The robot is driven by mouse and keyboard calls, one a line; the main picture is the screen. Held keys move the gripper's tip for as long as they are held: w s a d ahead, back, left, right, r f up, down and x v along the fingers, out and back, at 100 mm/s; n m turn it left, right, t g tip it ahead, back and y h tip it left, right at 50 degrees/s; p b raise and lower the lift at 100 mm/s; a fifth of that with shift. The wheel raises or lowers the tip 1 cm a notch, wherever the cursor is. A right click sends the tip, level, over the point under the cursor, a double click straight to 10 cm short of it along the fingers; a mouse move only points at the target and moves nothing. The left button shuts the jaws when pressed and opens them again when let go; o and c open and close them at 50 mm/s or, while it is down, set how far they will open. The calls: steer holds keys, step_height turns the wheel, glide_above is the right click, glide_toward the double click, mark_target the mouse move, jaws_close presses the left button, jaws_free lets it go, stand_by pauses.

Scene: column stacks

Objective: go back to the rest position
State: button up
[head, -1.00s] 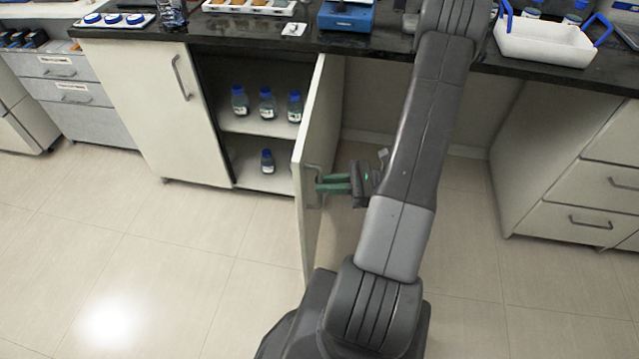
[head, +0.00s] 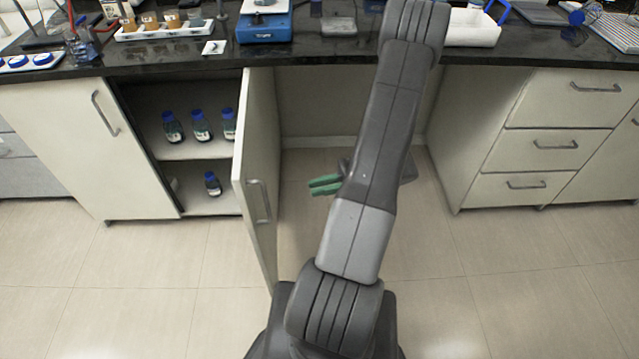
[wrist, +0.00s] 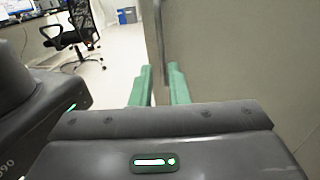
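My gripper (head: 312,185) has green fingers and is to the right of the open cabinet door (head: 256,150) in the head view. The fingers look clear of the door handle (head: 259,200) in the head view. My arm hides part of the gripper's body there.
The open cabinet holds several blue-capped bottles (head: 200,125) on two shelves. Drawers (head: 540,150) stand at the right. The floor (head: 130,270) in front is clear.

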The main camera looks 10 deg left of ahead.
steer(key=shift+a, duration=0.1)
steer(key=x, duration=1.3)
steer(key=shift+s+a, duration=0.2)
steer(key=shift+a, duration=0.2)
steer(key=shift+r, duration=0.1)
